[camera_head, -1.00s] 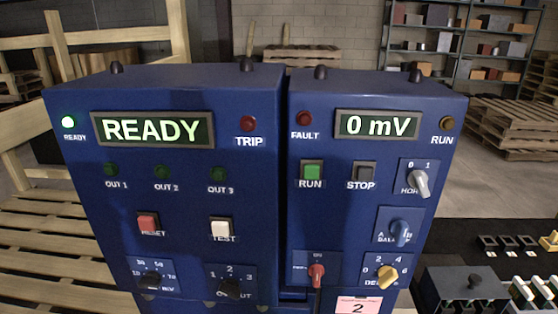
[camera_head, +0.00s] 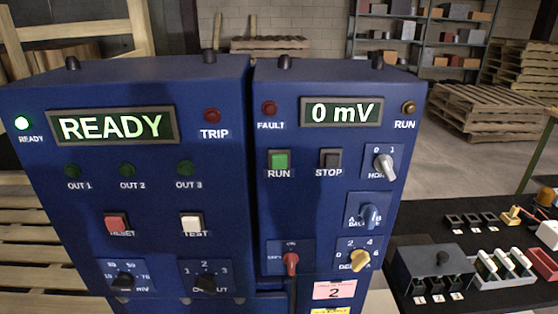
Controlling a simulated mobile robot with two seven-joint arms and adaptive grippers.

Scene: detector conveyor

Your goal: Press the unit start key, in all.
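Two blue control units stand side by side. The left unit (camera_head: 90,240) shows READY on its display (camera_head: 112,126), with a lit green READY lamp (camera_head: 22,123), a red RESET key (camera_head: 117,222) and a white TEST key (camera_head: 192,223). The right unit (camera_head: 330,220) shows 0 mV on its display (camera_head: 341,112). It carries a green RUN key (camera_head: 279,160) and a dark STOP key (camera_head: 330,159). Its FAULT lamp (camera_head: 269,108) and RUN lamp (camera_head: 408,108) look unlit. Neither of my grippers is in view.
Wooden pallets (camera_head: 495,112) and a shelf rack stand behind. The space before the panels is clear.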

